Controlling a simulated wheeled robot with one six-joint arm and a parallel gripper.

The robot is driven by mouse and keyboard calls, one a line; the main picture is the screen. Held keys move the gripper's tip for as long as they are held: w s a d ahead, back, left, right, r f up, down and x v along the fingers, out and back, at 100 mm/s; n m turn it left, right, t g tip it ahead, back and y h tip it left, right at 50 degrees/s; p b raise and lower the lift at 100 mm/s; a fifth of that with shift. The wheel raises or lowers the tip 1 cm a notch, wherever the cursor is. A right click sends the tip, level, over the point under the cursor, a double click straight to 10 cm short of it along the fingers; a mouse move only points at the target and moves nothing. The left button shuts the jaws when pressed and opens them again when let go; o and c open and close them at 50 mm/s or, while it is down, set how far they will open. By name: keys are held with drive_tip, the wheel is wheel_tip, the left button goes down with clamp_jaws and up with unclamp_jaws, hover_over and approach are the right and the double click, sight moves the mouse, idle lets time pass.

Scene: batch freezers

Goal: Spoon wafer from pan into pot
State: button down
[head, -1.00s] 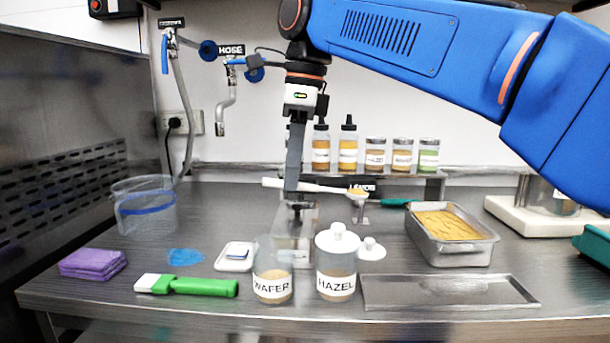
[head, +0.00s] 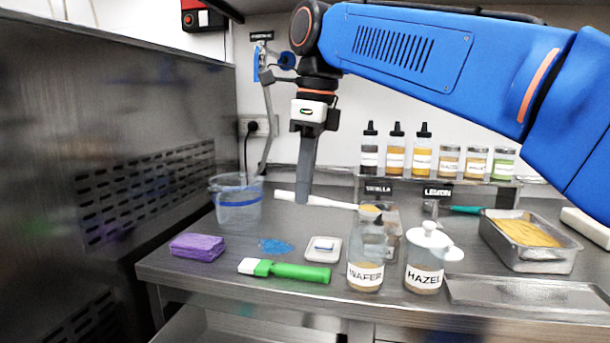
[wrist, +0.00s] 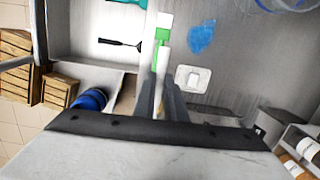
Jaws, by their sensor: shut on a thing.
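My gripper (head: 305,198) is shut on the white handle of a spoon (head: 340,204), which it holds roughly level above the counter. The spoon's bowl, at the right end, carries some yellow-brown wafer (head: 370,208). In the head view the bowl appears just above the clear pot labelled WAFER (head: 366,276); I cannot tell whether it is directly over the mouth. The pot stands upright with brown contents low inside. The steel pan (head: 545,262) of golden wafer stands at the right. In the wrist view the spoon handle (wrist: 163,65) shows between the fingers; its bowl is hidden.
A lidded HAZEL pot (head: 424,278) stands right beside the WAFER pot. A flat steel tray (head: 520,293) lies in front of the pan. A green brush (head: 300,272), white dish (head: 323,250), purple cloth (head: 197,246) and clear bucket (head: 237,212) are to the left. Bottles stand behind.

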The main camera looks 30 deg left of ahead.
drive_tip(key=shift+w+d+r+y, duration=0.15)
drive_tip(key=shift+d+r+y, duration=0.25)
drive_tip(key=shift+d+y, duration=0.15)
drive_tip(key=r+y, duration=0.1)
drive_tip(key=d+r+y, duration=0.1)
drive_tip(key=g+y, duration=0.1)
drive_tip(key=shift+w+d+r, duration=0.25)
drive_tip(key=shift+r, duration=0.15)
drive_tip(key=shift+w+d+r+g+y, duration=0.25)
drive_tip(key=shift+d+r+y, duration=0.35)
drive_tip(key=shift+d+y, duration=0.3)
drive_tip(key=d+r+y, duration=0.1)
drive_tip(key=d+g+y, duration=0.1)
drive_tip(key=y, duration=0.1)
drive_tip(key=shift+w+d+r, duration=0.25)
drive_tip(key=shift+w+r, duration=0.05)
drive_tip(key=shift+r, duration=0.05)
drive_tip(key=shift+w+d+r+g+y, duration=0.15)
drive_tip(key=shift+w+d+y, duration=0.05)
drive_tip(key=shift+d+y, duration=0.5)
drive_tip(key=shift+w+d+r+g+y, duration=0.15)
drive_tip(key=shift+d+r+y, duration=0.05)
drive_tip(key=shift+d+y, duration=0.45)
drive_tip(key=shift+w+d+r+g+y, duration=0.15)
drive_tip(key=shift+w+d+y, duration=0.05)
drive_tip(key=shift+d+y, duration=0.45)
drive_tip(key=shift+a, duration=0.1)
